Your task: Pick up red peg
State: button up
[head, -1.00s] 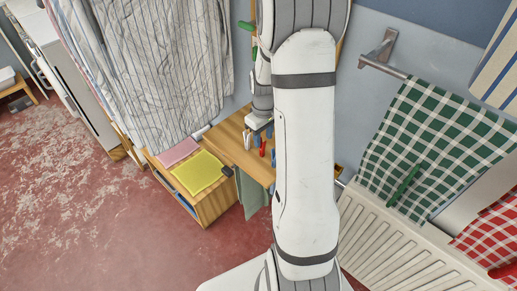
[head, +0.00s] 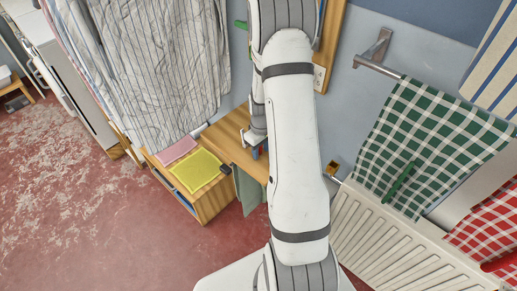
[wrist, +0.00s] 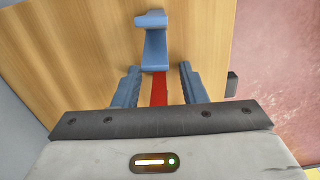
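The red peg (wrist: 159,90) shows in the wrist view between the two blue-grey fingers of my gripper (wrist: 159,84). The fingers are apart, with a gap on each side of the peg. The peg's near end is hidden by the gripper body. A blue object (wrist: 152,45) with a wide foot and top stands just beyond the peg, on or above the wooden surface. In the head view my arm hides the peg, and only a bit of blue (head: 256,153) shows by the wrist.
The wooden table (head: 232,150) lies under the gripper. A yellow cloth (head: 196,171) and a pink cloth (head: 177,151) lie on a low wooden unit to its left. A radiator (head: 375,240) and green checked cloth (head: 430,140) are at the right. Red floor is open at the left.

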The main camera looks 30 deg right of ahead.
jog(key=shift+c, duration=0.6)
grip_shut()
jog(key=shift+r, duration=0.1)
